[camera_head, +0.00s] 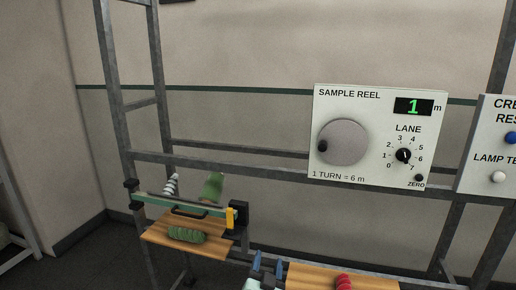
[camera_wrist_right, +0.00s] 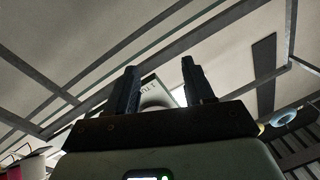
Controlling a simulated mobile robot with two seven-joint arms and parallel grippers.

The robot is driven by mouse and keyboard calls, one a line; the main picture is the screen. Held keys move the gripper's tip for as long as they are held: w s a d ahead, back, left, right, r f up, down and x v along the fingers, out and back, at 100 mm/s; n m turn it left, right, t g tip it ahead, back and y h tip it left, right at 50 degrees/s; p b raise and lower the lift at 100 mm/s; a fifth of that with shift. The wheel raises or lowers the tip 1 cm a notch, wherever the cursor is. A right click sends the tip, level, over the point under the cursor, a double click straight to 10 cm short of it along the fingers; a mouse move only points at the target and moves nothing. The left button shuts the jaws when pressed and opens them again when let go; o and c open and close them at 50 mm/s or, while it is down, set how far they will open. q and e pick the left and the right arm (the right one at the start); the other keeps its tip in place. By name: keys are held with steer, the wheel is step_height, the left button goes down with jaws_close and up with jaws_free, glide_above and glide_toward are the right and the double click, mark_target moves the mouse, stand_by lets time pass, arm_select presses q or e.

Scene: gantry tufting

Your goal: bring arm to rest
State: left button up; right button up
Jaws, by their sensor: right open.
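My right gripper (camera_head: 267,265) shows at the bottom edge of the head view, in front of the gap between two wooden boards. Its two fingers stand apart with nothing between them. In the right wrist view the fingers (camera_wrist_right: 160,88) point up and are open and empty. Behind them, apart from the fingers, part of the sample reel panel (camera_wrist_right: 149,90) shows. My left gripper is not in view.
The sample reel panel (camera_head: 330,105) reads 1 m, its lane pointer at upper left. Another panel (camera_head: 485,150) is at right. A wooden board (camera_head: 160,233) carries a green roll (camera_head: 187,235) below a green bar. Another board (camera_head: 310,277) holds a red roll (camera_head: 343,282). Metal frame posts (camera_head: 118,120) surround these.

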steer(key=s+d+f+n+g+y, duration=0.2)
steer(key=f, duration=0.8)
steer(key=s+d+f+n+g+y, duration=0.1)
steer(key=s+f+g, duration=0.15)
steer(key=f, duration=0.75)
steer(key=s+d+f+g+y+p, duration=0.1)
steer(key=s+d+f+g, duration=0.15)
steer(key=s+f, duration=0.35)
steer(key=s+d+f+g+p, duration=0.1)
steer(key=s+d+f+g, duration=0.15)
steer(key=s+f, duration=0.45)
steer(key=s+f+g+y, duration=0.1)
steer(key=s+f+g, duration=0.2)
steer(key=s, duration=0.5)
steer(key=s+d+f+g, duration=0.1)
steer(key=s+f+g, duration=0.2)
steer(key=s, duration=0.6)
steer(key=s+f+m+g+y+p, duration=0.1)
steer(key=s+f+g, duration=0.3)
steer(key=s, duration=0.5)
steer(key=shift+s+d+f+y, duration=0.15)
steer(key=shift+d+y, duration=0.05)
steer(key=shift+y, duration=0.1)
